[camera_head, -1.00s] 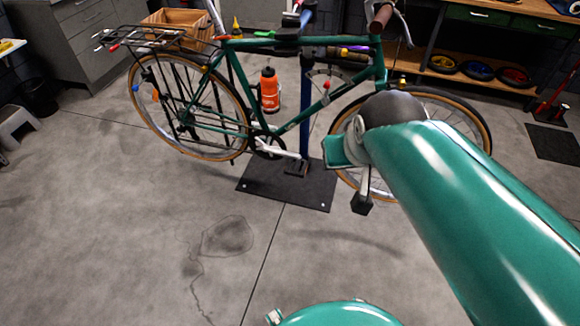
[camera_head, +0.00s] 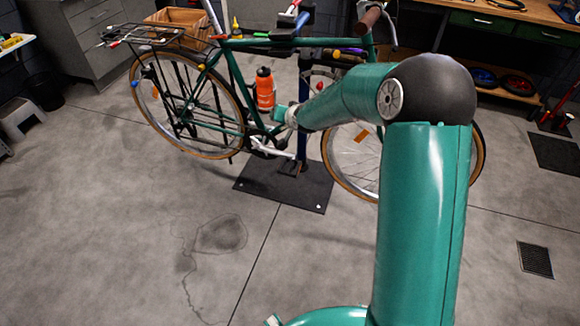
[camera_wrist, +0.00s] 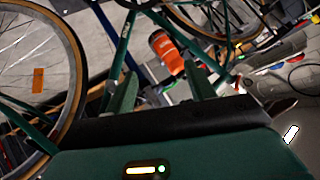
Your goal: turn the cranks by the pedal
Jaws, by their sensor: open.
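The green bicycle (camera_head: 240,100) stands upright in a work stand, side-on to me. Its chainring and white crank (camera_head: 270,151) show low at the middle of the frame, the crank running right toward the stand post. I cannot make out a pedal clearly. In the head view, my arm reaches toward the bike and its end (camera_head: 281,115) appears just above the crank area; the fingers are too small to read there. In the wrist view, my gripper (camera_wrist: 160,72) has its two green fingers spread apart with nothing between them. The crank and pedal are not clearly visible there.
An orange bottle (camera_head: 265,90) on the frame also shows beyond my fingers in the wrist view (camera_wrist: 166,48). The blue stand post (camera_head: 304,110) rises from a black base plate (camera_head: 290,190). The front wheel (camera_head: 350,185) is partly behind my arm. The near floor is clear.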

